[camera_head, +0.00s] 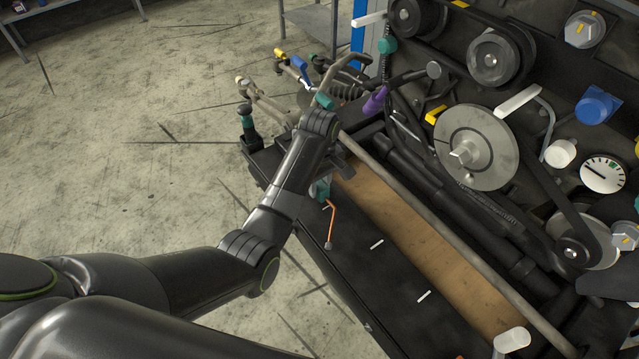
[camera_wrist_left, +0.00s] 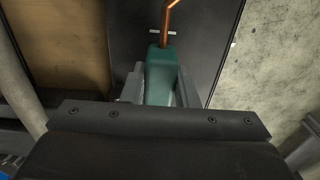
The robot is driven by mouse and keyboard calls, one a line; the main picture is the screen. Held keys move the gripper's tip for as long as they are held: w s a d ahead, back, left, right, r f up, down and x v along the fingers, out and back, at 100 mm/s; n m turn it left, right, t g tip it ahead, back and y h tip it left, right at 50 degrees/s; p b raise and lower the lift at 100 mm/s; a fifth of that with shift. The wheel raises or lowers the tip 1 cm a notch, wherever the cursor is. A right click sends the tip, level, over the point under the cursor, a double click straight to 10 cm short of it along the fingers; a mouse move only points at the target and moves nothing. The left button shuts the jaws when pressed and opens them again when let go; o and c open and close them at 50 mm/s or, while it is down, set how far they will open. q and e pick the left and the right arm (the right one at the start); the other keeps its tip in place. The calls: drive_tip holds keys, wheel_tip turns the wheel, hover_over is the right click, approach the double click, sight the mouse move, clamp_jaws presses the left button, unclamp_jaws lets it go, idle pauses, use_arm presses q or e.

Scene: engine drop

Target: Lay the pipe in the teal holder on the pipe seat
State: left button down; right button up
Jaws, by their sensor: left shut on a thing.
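My left gripper (camera_head: 323,180) is over the black ledge (camera_head: 350,290) along the front of the engine bench. In the left wrist view, its two grey fingers (camera_wrist_left: 160,92) are shut on the sides of the teal holder (camera_wrist_left: 160,72). The teal holder also shows below the gripper in the head view (camera_head: 322,190). A thin bent copper pipe (camera_head: 331,222) comes out of the holder over the ledge, and it shows in the left wrist view (camera_wrist_left: 167,22). I cannot tell which part is the pipe seat, or whether the pipe touches the ledge. My right gripper is not in view.
White marks (camera_head: 377,244) lie on the ledge. A brown board (camera_head: 410,235) and a long grey tube (camera_head: 430,205) run beside it. The engine with pulleys and a large disc (camera_head: 476,147) fills the right. Other pipes with coloured ends stand beyond my gripper. Open floor (camera_head: 120,140) lies left.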

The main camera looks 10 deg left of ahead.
use_arm(q)
drive_tip(key=shift+f, duration=0.6)
drive_tip(key=c, duration=1.1)
unclamp_jaws()
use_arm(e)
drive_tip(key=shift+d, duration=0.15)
use_arm(q)
drive_tip(key=shift+o, duration=0.2)
